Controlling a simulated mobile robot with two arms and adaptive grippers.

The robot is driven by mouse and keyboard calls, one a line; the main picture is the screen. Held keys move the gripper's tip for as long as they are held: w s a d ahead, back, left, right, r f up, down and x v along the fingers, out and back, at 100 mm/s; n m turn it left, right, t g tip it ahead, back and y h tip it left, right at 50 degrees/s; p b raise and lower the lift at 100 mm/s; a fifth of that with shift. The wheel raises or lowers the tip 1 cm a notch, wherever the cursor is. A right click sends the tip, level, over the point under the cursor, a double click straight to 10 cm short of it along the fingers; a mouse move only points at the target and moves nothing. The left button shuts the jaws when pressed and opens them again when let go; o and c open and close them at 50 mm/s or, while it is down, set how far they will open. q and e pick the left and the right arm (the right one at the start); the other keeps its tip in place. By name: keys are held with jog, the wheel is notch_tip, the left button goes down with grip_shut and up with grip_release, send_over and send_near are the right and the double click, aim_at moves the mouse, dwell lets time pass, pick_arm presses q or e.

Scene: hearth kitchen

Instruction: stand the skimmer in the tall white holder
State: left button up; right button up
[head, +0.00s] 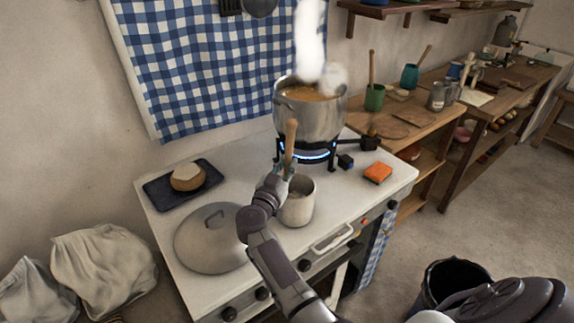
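The skimmer shows as an upright wooden handle (291,138), leaning slightly, in front of the steaming pot. Its lower part and head are hidden behind my gripper and the holder's rim. I cannot tell how far the skimmer is inside the holder.
A steaming pot (310,114) sits over a lit blue burner behind the holder. A large grey lid (205,240) lies left of my arm. A dark tray (160,193) with a round tan item and an orange block (377,172) are also on the stove (345,205).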

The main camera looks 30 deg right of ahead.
jog(key=o, duration=0.5)
jog(key=shift+a, duration=0.1)
